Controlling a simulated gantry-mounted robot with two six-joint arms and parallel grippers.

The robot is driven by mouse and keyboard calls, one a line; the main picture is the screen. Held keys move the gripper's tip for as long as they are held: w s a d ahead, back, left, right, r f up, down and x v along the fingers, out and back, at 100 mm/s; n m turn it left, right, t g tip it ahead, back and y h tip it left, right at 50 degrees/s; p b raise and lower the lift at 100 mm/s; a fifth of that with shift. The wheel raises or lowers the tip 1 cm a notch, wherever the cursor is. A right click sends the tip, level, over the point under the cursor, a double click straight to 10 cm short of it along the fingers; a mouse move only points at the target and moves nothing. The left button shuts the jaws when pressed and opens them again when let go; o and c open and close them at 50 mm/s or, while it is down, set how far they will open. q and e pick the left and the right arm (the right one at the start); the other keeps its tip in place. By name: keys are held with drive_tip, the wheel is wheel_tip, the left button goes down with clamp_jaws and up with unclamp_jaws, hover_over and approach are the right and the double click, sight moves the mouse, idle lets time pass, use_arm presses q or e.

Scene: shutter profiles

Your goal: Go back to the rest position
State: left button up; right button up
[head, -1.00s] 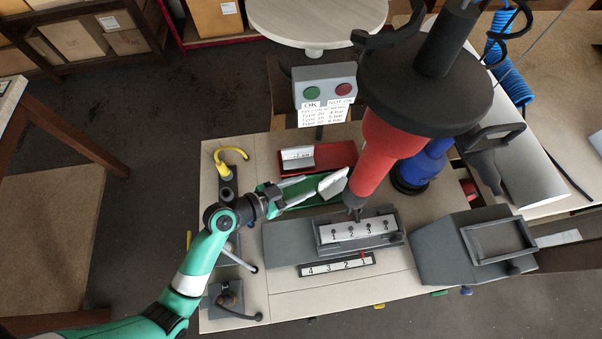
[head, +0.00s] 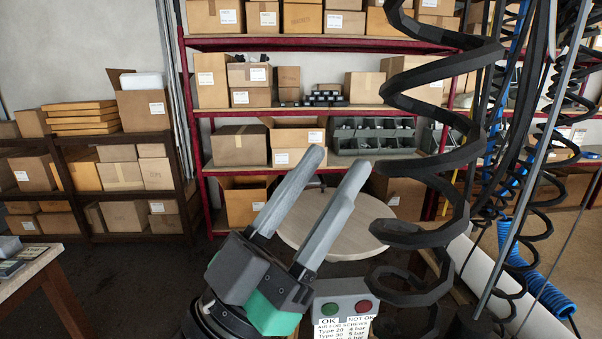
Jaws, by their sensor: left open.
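My left gripper (head: 330,180) is large in the lower middle of the head view, raised and pointing up and to the right. Its two grey fingers are apart with nothing between them. It is in front of the round table (head: 345,236) and the shelves. The control box (head: 345,305) with a green and a red button shows just right of the gripper's base, with its OK / NOT OK label below. The workbench and the shutter profiles are out of view. My right gripper is not in view.
A red-framed shelf (head: 330,108) with cardboard boxes fills the back. A darker shelf (head: 105,238) stands at left. A black coiled hose (head: 440,110) hangs at right, close to the gripper. A blue coiled hose (head: 535,285) is farther right. A table corner (head: 30,268) shows at lower left.

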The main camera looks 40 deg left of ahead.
use_arm(q)
drive_tip(key=shift+n+t+y, duration=0.4)
drive_tip(key=shift+n+t, duration=0.1)
drive_tip(key=shift+t, duration=0.2)
drive_tip(key=s+r, duration=0.3)
drive_tip(key=shift+a+r, duration=0.15)
drive_tip(key=shift+r, duration=0.05)
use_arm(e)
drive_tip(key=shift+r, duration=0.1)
